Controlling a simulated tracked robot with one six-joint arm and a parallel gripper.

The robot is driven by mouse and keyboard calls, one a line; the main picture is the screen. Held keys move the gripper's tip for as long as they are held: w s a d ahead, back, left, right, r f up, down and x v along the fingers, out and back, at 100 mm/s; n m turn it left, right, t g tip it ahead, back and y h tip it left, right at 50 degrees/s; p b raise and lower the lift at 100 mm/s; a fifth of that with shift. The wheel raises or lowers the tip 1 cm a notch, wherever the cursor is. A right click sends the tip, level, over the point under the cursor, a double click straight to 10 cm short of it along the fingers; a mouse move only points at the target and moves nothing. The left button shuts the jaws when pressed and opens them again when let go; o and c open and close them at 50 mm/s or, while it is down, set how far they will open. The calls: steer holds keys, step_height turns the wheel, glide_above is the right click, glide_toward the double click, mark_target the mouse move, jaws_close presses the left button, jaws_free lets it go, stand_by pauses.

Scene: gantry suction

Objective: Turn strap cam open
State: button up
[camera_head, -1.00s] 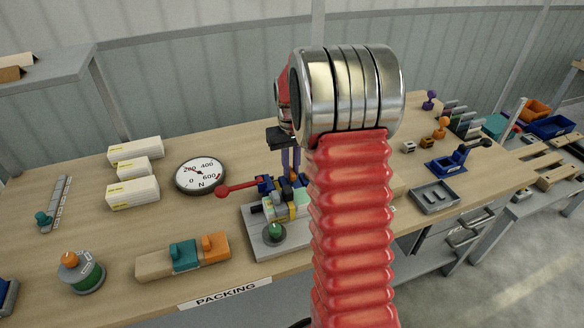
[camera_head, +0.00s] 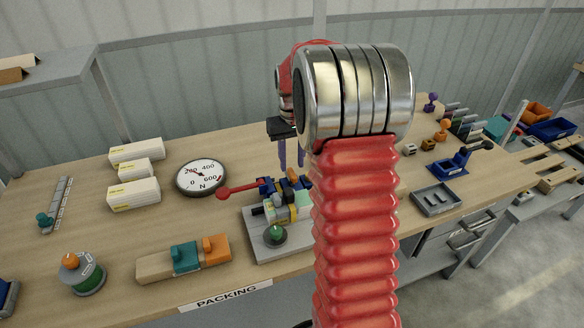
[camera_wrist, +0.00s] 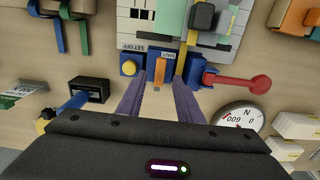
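The strap fixture has a blue body (camera_wrist: 196,70) with a small orange tab (camera_wrist: 160,72), a yellow button (camera_wrist: 128,68) and a yellow strap (camera_wrist: 184,42). A red lever with a ball end (camera_wrist: 240,82) sticks out to the right in the wrist view and to the left in the head view (camera_head: 236,190). I cannot tell for sure which part is the cam. My gripper (camera_head: 291,166) is open, with its purple fingers just above the fixture. In the wrist view its fingertips (camera_wrist: 160,79) lie on either side of the orange tab. Contact is not visible.
The fixture stands on a grey plate (camera_head: 258,236) with a green knob (camera_head: 275,235). A round dial (camera_head: 202,178) and white boxes (camera_head: 134,194) lie to its left. A wooden block with teal and orange pieces (camera_head: 155,266) is in front. My red arm hides the right of the fixture.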

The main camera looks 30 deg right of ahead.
mark_target(293, 173)
step_height(293, 173, up, 10)
stand_by(0.4)
steer(key=shift+s, duration=0.15)
stand_by(0.4)
